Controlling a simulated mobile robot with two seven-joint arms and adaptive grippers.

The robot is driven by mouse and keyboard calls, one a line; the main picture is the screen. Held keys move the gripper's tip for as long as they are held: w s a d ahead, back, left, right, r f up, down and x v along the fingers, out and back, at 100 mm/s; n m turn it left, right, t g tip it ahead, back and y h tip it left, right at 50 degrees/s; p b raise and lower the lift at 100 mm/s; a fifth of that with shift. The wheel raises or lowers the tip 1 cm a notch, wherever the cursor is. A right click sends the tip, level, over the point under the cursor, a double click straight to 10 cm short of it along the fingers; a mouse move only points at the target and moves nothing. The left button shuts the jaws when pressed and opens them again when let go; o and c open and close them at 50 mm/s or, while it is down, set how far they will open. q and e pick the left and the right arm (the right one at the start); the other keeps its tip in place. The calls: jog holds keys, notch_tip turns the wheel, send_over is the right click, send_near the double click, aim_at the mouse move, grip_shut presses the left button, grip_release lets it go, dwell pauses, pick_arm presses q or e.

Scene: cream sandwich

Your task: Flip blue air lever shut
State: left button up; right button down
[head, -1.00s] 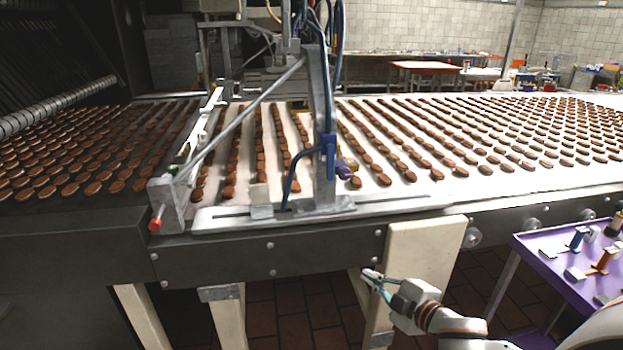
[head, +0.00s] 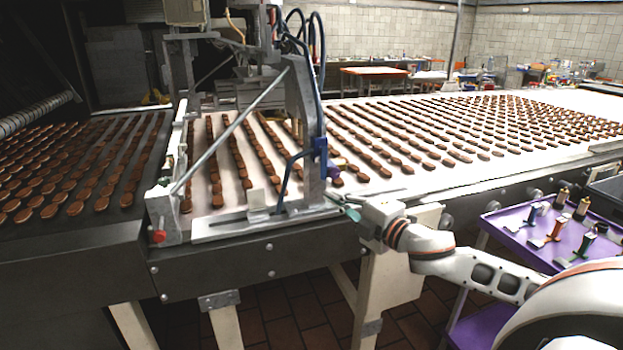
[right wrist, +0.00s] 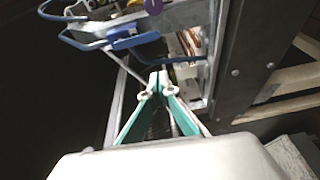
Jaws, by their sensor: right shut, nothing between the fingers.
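The blue air lever (head: 320,147) is on the side of the grey metal upright (head: 302,120) over the conveyor. It shows in the right wrist view as a blue block (right wrist: 128,41), with a blue hose beside it. Whether the lever is open or shut is too small to tell. My right gripper (head: 345,207) is shut and empty, below and slightly right of the lever in the head view, near the conveyor's front edge. In the right wrist view its fingertips (right wrist: 160,78) meet below the blue block, apart from it in the picture. My left gripper is not in view.
Rows of brown biscuits (head: 450,140) cover the white belt. A diagonal grey rod (head: 238,126) braces the frame. A purple cart (head: 530,225) with several small valve parts stands at the right.

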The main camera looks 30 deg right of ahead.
aim_at(322, 176)
jog(key=shift+a+r, duration=0.2)
jog(key=shift+r, duration=0.35)
jog(key=shift+w, duration=0.1)
jog(key=shift+w+d+p, duration=0.1)
jog(key=shift+w+d, duration=0.4)
jog(key=shift+w, duration=1)
jog(key=shift+w+d+p, duration=0.15)
jog(key=shift+w+d, duration=0.3)
jog(key=shift+w, duration=1)
jog(key=shift+w+d+p, duration=0.1)
jog(key=shift+w+d, duration=0.4)
jog(key=shift+w, duration=1)
jog(key=shift+d, duration=0.1)
